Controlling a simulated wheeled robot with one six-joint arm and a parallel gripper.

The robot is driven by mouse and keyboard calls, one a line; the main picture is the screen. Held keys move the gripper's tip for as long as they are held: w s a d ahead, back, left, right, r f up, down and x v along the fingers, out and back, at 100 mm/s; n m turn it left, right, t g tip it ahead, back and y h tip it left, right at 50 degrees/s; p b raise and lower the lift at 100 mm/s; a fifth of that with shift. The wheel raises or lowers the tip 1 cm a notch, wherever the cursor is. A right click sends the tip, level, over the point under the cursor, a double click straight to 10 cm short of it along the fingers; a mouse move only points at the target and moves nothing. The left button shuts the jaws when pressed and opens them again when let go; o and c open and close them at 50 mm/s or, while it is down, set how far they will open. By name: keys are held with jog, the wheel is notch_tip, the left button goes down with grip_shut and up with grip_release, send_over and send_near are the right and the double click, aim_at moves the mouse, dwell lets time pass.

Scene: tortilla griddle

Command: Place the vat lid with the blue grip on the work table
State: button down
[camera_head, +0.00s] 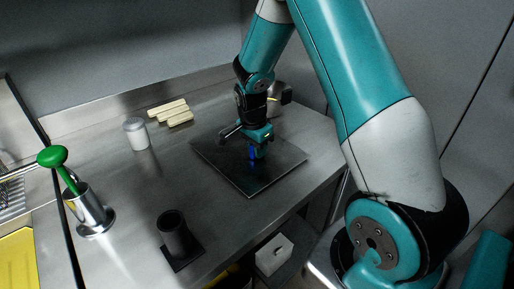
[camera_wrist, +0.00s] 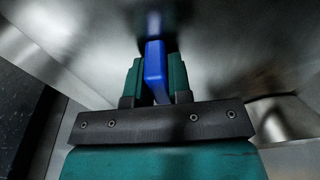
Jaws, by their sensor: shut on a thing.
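A white canister (camera_head: 136,134) and several pale yellow blocks (camera_head: 170,111) stand behind and left of the lid. A black cylinder on a square base (camera_head: 174,236) is at the front. A green-knobbed tool (camera_head: 54,158) stands in a steel cup (camera_head: 89,212) at left. The table's middle is clear.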

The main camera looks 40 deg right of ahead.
jog(key=shift+f, duration=0.2)
jog(key=c, duration=1)
grip_release()
jog(key=shift+c, duration=0.2)
jog(key=shift+r, duration=0.15)
jog(key=r, duration=0.3)
jog(key=a+r, duration=0.1)
jog(key=r, duration=0.7)
jog(key=shift+a+b, duration=0.15)
jog(key=shift+b, duration=0.15)
jog(key=s+a+r+n+y, duration=0.1)
jog(key=s+a+r+n, duration=0.15)
jog(key=a+n, duration=0.2)
jog(key=s+a+r+n+t+y, duration=0.1)
jog(key=s+a+r+n, duration=0.1)
jog(key=s+a+n, duration=0.3)
jog(key=s+a+r+n+y, duration=0.1)
jog(key=s+a+r+n, duration=0.1)
jog(key=s+a+n, duration=0.3)
jog(key=s+a+r+n+g+y, duration=0.1)
jog(key=s+a+n+y, duration=0.1)
jog(key=s+a+n, duration=0.7)
jog(key=shift+s+a+r+n+y, duration=0.2)
jog(key=shift+s+r+n+y, duration=0.15)
jog(key=shift+s+n, duration=0.45)
